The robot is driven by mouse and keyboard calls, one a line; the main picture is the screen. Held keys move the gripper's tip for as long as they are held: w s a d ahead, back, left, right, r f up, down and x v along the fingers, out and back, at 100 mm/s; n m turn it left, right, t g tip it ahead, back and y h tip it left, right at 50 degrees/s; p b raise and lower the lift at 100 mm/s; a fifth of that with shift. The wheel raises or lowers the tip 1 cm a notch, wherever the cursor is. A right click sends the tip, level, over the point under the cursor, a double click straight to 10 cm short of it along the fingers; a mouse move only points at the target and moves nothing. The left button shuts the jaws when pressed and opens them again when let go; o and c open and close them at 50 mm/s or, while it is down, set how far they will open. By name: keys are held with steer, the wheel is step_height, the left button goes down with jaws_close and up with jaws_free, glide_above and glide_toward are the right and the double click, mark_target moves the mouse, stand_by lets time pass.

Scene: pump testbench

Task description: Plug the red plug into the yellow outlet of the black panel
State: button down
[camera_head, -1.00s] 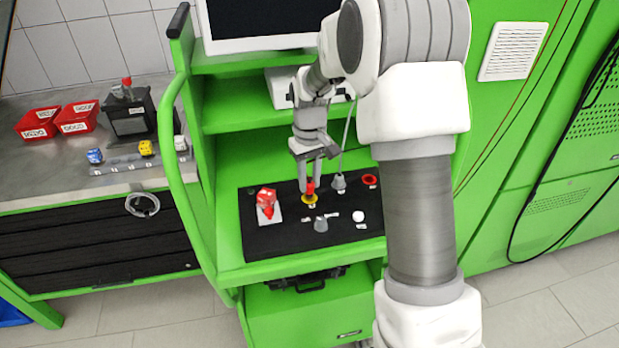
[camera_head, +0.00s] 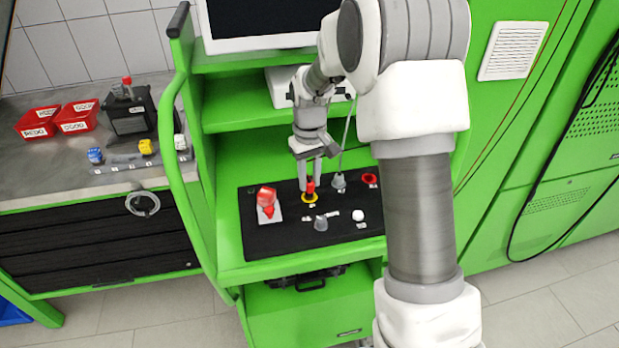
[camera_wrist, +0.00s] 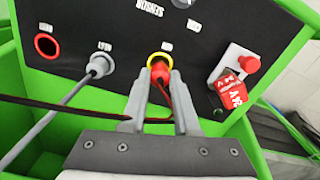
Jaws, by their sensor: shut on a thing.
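The red plug (camera_head: 310,187) is between the fingertips of my gripper (camera_head: 310,180) and sits at the yellow outlet (camera_head: 309,199) of the black panel (camera_head: 262,242). In the wrist view my gripper (camera_wrist: 161,82) is shut on the red plug (camera_wrist: 160,72), with one finger on each side. The plug's front end is inside the yellow ring (camera_wrist: 161,56). How deep it sits cannot be told. A thin red cable hangs from the plug between the fingers.
A grey plug with a cable (camera_wrist: 100,65) and an empty red outlet (camera_wrist: 46,45) are left of the yellow one in the wrist view. A red switch box (camera_wrist: 228,92) is to the right. Green cabinet walls surround the panel.

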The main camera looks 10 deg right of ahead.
steer(key=shift+f+b, duration=0.75)
steer(key=shift+f, duration=0.35)
stand_by(0.4)
steer(key=shift+c, duration=0.9)
jaws_free()
steer(key=shift+r, duration=0.1)
steer(key=shift+r+p, duration=2.85)
steer(key=shift+r, duration=1.05)
